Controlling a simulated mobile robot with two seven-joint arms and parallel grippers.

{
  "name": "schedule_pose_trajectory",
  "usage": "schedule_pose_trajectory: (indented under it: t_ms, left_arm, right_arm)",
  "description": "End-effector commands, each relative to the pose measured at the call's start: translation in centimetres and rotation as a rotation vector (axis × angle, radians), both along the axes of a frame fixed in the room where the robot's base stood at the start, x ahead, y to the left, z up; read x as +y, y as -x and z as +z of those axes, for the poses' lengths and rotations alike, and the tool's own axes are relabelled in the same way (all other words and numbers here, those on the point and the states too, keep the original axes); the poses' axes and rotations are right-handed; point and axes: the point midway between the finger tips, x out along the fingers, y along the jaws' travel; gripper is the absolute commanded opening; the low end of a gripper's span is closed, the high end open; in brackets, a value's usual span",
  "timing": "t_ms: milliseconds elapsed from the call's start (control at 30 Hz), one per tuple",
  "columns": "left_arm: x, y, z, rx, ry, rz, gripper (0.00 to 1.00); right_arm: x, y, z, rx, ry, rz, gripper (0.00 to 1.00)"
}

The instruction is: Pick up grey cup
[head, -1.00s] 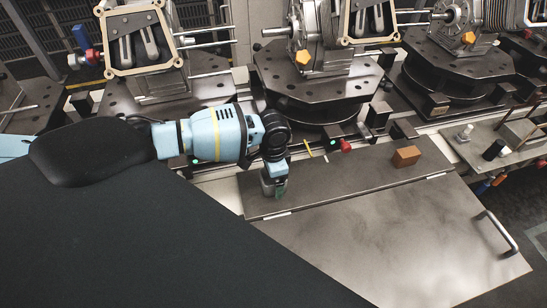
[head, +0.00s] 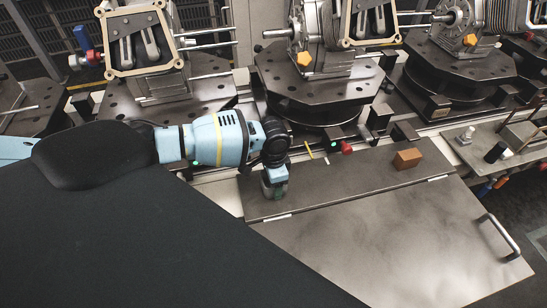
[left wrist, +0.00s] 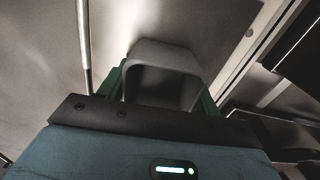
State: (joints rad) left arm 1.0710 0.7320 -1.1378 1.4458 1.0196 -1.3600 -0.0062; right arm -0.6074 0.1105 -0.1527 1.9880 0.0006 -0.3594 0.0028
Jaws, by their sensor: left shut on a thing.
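The grey cup (left wrist: 165,62) shows in the left wrist view, between the green fingers of my left gripper (left wrist: 162,85). The gripper is shut on it; the dark gripper body hides the cup's near part. In the head view my left gripper (head: 275,189) points down at the left end of the metal bench, and a small grey patch of the cup (head: 266,187) shows beside the fingers. I cannot tell whether the cup touches the bench. My right gripper is not in view.
A brown block (head: 408,158) lies on the metal bench (head: 340,185) to the right. A lid with a bar handle (head: 499,238) slopes in front. Machine fixtures (head: 318,85) line the back. The bench between gripper and block is clear.

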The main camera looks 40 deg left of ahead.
Motion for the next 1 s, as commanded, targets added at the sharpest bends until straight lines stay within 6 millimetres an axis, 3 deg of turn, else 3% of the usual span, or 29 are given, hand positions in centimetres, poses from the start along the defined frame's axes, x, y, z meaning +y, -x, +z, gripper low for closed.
schedule_pose_trajectory:
  t_ms: [233,467,1000]
  left_arm:
    - [0.0,-0.1,1.1,-0.002,0.000,0.000,0.41]
    - [-0.1,0.1,3.9,-0.002,0.000,-0.001,0.41]
    - [-8.6,9.6,4.8,-0.002,0.003,-0.004,0.41]
  right_arm:
    - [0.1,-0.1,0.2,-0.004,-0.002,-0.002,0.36]
    - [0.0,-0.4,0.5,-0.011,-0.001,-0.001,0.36]
    - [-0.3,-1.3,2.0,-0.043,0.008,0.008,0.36]
